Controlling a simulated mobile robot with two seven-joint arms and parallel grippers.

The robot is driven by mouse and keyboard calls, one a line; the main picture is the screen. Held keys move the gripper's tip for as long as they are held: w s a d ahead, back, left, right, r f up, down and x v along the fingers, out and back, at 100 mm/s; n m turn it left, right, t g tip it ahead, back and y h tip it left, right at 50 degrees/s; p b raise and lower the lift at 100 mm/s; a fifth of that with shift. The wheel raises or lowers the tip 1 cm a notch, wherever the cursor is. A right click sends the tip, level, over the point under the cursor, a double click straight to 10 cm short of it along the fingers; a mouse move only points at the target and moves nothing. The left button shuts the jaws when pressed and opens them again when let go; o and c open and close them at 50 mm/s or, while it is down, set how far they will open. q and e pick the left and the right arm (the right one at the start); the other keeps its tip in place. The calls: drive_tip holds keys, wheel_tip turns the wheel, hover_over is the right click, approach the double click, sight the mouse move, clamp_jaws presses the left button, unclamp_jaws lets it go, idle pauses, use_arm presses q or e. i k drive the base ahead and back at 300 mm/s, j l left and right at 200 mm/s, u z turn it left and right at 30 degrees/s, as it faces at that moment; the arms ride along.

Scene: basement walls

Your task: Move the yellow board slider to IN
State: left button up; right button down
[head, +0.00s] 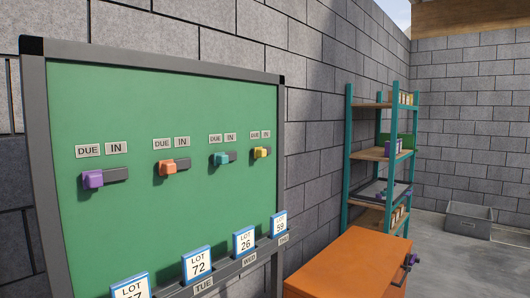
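The yellow slider (259,153) sits on a short dark track at the right end of the green board (165,225). Above it are a DUE label (255,135) on the left and an IN label (266,134) on the right. The slider appears to be at the left part of its track, on the DUE side, with a bit of dark track showing to its right. Neither of my grippers is in the head view.
Purple (93,180), orange (167,168) and teal (220,159) sliders sit at the left of their tracks. Numbered LOT cards (197,265) stand along the board's lower ledge. An orange cabinet (345,262) and a teal-framed shelf (349,150) stand to the right.

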sight(259, 151)
drive_tip(key=i+l+u, duration=0.1)
drive_tip(key=i+l, duration=0.3)
drive_tip(key=l, duration=0.25)
drive_tip(key=i+l+u, duration=0.25)
drive_tip(key=i+l, duration=0.15)
drive_tip(key=l, duration=0.3)
drive_tip(key=i+l, duration=0.2)
drive_tip(key=l, duration=0.15)
drive_tip(key=i+l+u, duration=0.15)
drive_tip(key=l, duration=0.2)
